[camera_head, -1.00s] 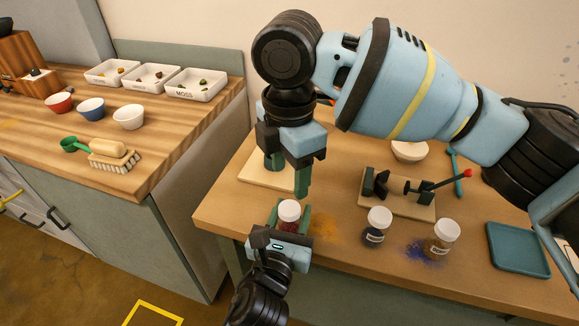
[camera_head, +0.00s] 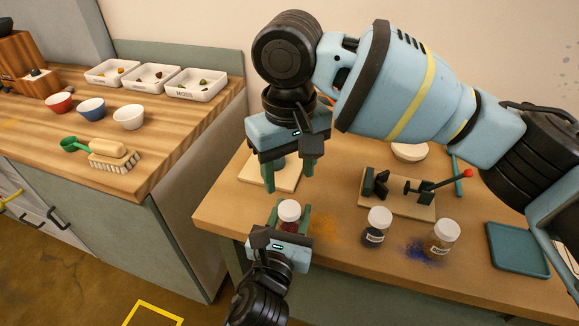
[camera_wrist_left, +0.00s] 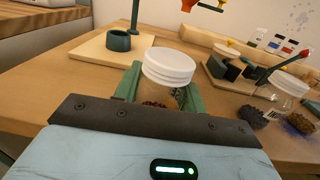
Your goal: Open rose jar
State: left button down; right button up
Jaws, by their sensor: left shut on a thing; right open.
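A small clear jar with a white lid (camera_head: 289,211) and dark red contents stands upright in my left gripper (camera_head: 290,220); its label is hidden, and the red contents fit the rose jar. The left gripper is shut around the jar's body at the table's front edge. In the left wrist view the white lid (camera_wrist_left: 169,66) sits on the jar, between the green fingers. My right gripper (camera_head: 289,178) is open, fingers pointing down, just above and slightly behind the lid. Nothing is between its fingers, and it is apart from the lid.
Two more white-lidded jars, one dark (camera_head: 376,227) and one brownish (camera_head: 442,238), stand to the right by spilled pigment. A clamp on a wooden board (camera_head: 396,205) is behind them. A teal tray (camera_head: 518,250) lies far right. A board with a dark ring holder (camera_wrist_left: 118,41) is behind the left gripper.

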aim_at(289, 208)
jog(key=m, duration=0.7)
jog(key=shift+m, duration=0.4)
jog(key=m, duration=0.6)
jog(key=shift+f, duration=0.1)
jog(key=shift+f, duration=3.95)
